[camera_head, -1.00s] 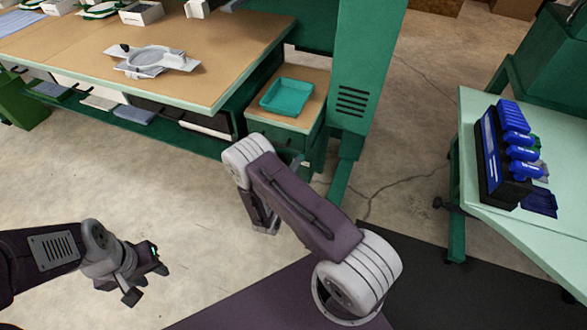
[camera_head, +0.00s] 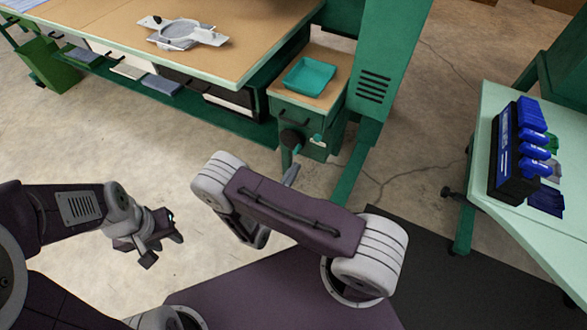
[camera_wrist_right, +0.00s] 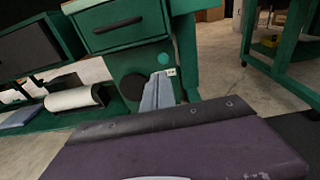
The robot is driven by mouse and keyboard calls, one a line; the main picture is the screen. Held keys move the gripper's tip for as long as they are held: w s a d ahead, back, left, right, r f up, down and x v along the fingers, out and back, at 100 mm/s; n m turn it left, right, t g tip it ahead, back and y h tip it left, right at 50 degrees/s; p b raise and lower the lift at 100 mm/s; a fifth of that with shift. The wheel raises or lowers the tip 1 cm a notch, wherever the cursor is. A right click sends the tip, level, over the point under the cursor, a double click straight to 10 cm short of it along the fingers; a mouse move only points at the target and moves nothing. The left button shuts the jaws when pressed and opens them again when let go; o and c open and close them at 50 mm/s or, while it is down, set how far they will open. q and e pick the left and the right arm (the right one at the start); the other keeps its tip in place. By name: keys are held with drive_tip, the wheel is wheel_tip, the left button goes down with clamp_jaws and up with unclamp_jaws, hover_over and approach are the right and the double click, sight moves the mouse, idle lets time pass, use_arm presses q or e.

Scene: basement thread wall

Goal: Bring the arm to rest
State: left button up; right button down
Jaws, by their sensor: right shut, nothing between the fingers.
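My right gripper's grey fingers (camera_wrist_right: 157,92) are together with nothing between them, in the middle of the right wrist view, above my purple arm link. In the head view only the grey tip of the right gripper (camera_head: 291,175) shows behind my folded right arm, over the floor in front of the green drawer cabinet. My left gripper (camera_head: 165,240) hangs over bare floor at the lower left of the head view, apart from any object. Whether its jaws are open is not clear.
The green drawer cabinet (camera_head: 304,118) with a teal tray (camera_head: 308,74) on top stands just beyond my right arm. A wooden-topped workbench (camera_head: 110,28) is at the upper left. A pale green table (camera_head: 500,220) with blue items in a black rack (camera_head: 512,165) is at the right.

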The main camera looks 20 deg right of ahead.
drive_tip(key=shift+d+f, duration=0.2)
drive_tip(key=shift+d, duration=0.05)
drive_tip(key=shift+d, duration=0.1)
